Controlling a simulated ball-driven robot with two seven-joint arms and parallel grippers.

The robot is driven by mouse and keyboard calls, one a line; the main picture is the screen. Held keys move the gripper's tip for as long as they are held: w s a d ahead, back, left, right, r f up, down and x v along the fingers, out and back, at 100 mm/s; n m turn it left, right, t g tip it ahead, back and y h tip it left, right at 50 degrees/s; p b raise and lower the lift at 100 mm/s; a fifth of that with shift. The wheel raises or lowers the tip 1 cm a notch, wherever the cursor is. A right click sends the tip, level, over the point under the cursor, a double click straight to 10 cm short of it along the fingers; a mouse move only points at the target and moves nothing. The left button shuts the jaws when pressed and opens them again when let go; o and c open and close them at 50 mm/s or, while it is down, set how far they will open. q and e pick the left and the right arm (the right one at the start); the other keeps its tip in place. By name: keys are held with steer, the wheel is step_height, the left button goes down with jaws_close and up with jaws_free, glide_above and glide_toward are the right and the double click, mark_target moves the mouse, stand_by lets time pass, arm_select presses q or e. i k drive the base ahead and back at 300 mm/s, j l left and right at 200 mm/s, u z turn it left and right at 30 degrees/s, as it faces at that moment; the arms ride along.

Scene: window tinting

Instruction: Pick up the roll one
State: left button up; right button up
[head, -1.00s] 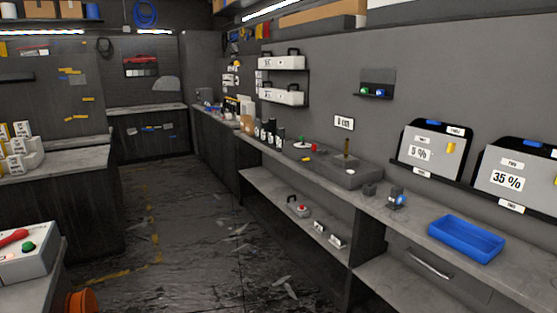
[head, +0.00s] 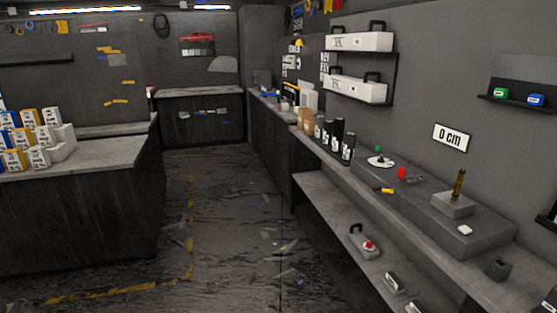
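No thing in the head view is clearly marked as roll one. Several upright black cylinders with white labels (head: 337,137) stand in a row on the right-hand bench; I cannot tell whether they are rolls or bottles. White-and-yellow and white-and-blue boxes (head: 29,138) are stacked on the left counter, their labels too small to read. Two long white cases with black handles (head: 360,42) sit on wall shelves at the right. Neither of my grippers is in view.
The right bench (head: 483,255) carries a grey platform (head: 400,205) with small parts. A "0 cm" sign (head: 453,138) hangs above it. A lower shelf (head: 325,206) holds a device with a red button (head: 366,244). The left counter (head: 90,163) borders an aisle floor (head: 230,235) with flat scraps.

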mark_target(350, 138)
steer(key=i+l+u, duration=0.1)
steer(key=i+u, duration=0.4)
steer(key=i, duration=1.7)
steer(key=i+z, duration=0.4)
steer(key=i, duration=0.2)
steer(key=i+j+z, duration=0.35)
steer(key=i, duration=0.25)
